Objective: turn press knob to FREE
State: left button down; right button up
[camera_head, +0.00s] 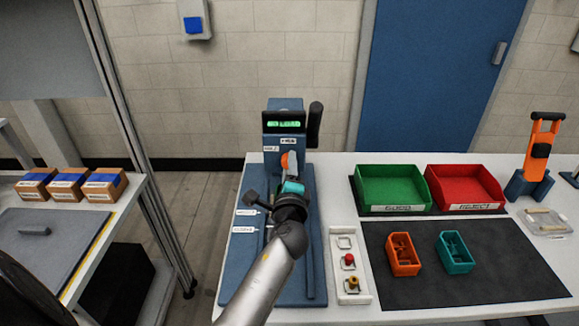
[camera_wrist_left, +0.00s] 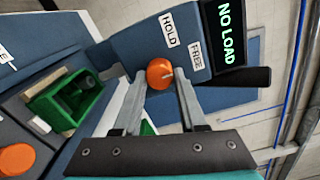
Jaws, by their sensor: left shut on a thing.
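The press (camera_head: 285,104) is a blue fixture with a lit green display, which reads NO LOAD in the left wrist view (camera_wrist_left: 230,25). Its round orange knob (camera_wrist_left: 159,72) is on the front face, close to the HOLD label (camera_wrist_left: 168,31) and the FREE label (camera_wrist_left: 196,54). A small pale mark shows on the knob; which label it points at is hard to tell. My left gripper (camera_wrist_left: 161,80) is shut on the knob, one finger on each side. In the head view, my left arm and gripper (camera_head: 290,164) cover much of the knob. My right gripper is not in view.
A black lever (camera_head: 315,123) stands at the press's right. A panel with small buttons (camera_head: 347,262), a green bin (camera_head: 391,187), a red bin (camera_head: 464,186) and a dark mat (camera_head: 470,285) with orange and teal trays lie right. Boxes (camera_head: 68,182) sit on the left bench.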

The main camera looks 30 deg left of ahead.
pick_arm(q)
jog(key=shift+r, duration=0.1)
jog(key=shift+c, duration=2.3)
grip_release()
jog(key=b+v, duration=0.2)
jog(key=v, duration=1.3)
jog(key=shift+s, duration=0.15)
